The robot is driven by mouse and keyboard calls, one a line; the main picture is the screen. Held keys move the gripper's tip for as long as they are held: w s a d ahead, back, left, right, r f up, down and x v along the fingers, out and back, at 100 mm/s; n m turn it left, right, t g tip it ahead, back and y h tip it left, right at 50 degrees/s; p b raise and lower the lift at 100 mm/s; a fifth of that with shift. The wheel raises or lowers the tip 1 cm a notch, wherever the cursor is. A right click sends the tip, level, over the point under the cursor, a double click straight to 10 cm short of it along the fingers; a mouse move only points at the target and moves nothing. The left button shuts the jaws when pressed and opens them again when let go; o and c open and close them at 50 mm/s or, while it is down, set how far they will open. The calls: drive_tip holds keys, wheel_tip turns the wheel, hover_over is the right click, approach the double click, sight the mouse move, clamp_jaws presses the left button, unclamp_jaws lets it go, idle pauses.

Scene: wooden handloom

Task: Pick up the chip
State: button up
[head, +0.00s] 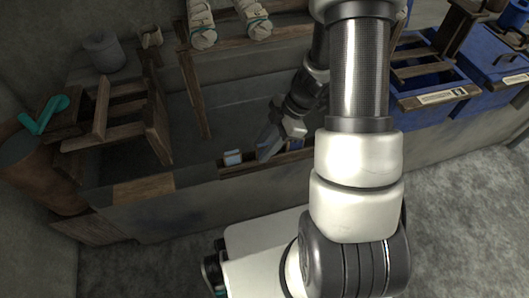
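A small pale blue and white block (232,158) sits on the front edge of the wooden frame, left of my gripper. It may be the chip, but it is too small to tell. My gripper (266,147) points down and to the left, just right of the block and apart from it in the picture. Its fingers are small and dark, and I cannot tell whether they are open or hold anything.
A wooden stool-like frame (128,122) and a grey pot (104,52) stand at the left. A teal tool (44,114) lies at far left. Blue crates (428,86) with wooden slats stand at right. Wrapped white rolls (202,26) rest on the beam above. Grey floor is clear at lower right.

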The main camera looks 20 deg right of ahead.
clamp_jaws()
drive_tip(key=shift+r, duration=0.1)
